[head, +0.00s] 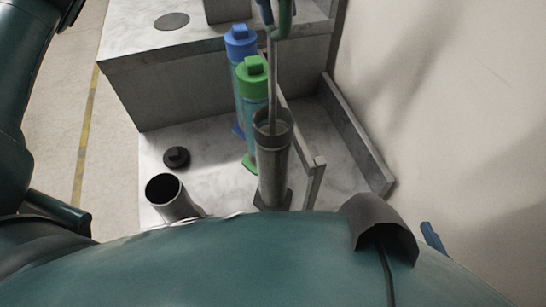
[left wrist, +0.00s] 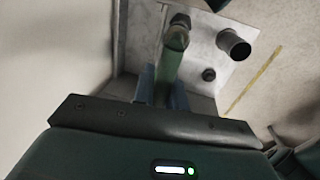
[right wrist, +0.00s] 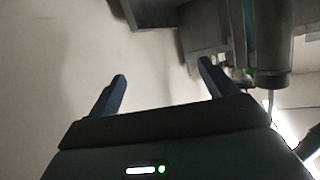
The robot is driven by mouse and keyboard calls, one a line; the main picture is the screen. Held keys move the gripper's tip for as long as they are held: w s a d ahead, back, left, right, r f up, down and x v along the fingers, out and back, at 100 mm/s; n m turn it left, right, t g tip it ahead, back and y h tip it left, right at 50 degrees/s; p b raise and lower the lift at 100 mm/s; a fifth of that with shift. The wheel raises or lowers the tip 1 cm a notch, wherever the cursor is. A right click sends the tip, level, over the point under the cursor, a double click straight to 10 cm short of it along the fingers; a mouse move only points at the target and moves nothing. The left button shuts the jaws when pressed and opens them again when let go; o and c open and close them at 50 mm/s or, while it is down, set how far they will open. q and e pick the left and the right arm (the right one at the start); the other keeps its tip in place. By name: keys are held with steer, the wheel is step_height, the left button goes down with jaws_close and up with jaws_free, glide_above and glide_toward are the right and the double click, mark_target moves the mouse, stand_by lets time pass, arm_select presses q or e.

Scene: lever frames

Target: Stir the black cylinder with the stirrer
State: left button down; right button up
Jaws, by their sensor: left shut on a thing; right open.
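The tall dark grey cylinder (head: 272,165) stands upright on the pale marbled surface; I take it as the black cylinder. The stirrer's thin metal rod (head: 273,75) runs down into its open mouth, so its lower end is hidden. My left gripper (head: 275,8), at the top edge of the head view, is above the cylinder and shut on the stirrer's green handle (head: 284,22). The handle (left wrist: 168,65) also shows between the fingers in the left wrist view. My right gripper (right wrist: 162,70) is open and empty, with the cylinder (right wrist: 272,55) beyond it at upper right.
A blue-capped bottle (head: 240,45) and a green-capped bottle (head: 252,80) stand close behind the cylinder. A shorter metal tube (head: 165,190) and a black cap (head: 176,158) are to its left. A low wall (head: 355,135) and a pale wall (head: 450,100) bound the right.

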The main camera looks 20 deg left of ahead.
arm_select(q)
step_height(320, 180, up, 3)
steer(key=shift+r+p, duration=0.1)
steer(key=shift+p, duration=0.8)
arm_select(e)
step_height(320, 180, up, 2)
steer(key=shift+r, duration=0.2)
steer(key=shift+f, duration=0.1)
arm_select(q)
step_height(320, 180, up, 3)
steer(key=p, duration=0.2)
steer(key=shift+p, duration=0.3)
steer(key=shift+r+p, duration=1.85)
steer(key=shift+r, duration=0.3)
arm_select(e)
steer(key=shift+w+a+f+n+g, duration=0.2)
steer(key=shift+a+f+g, duration=0.15)
steer(key=shift+f+g, duration=0.2)
steer(key=shift+w+a+f+n+g, duration=0.2)
steer(key=shift+a+f+g, duration=0.1)
steer(key=shift+f+g, duration=0.25)
steer(key=shift+w+a+f+n+g, duration=0.1)
steer(key=shift+w+a+f+g, duration=0.1)
steer(key=shift+a+f+g, duration=0.35)
steer(key=shift+d+f, duration=0.15)
steer(key=shift+d, duration=0.05)
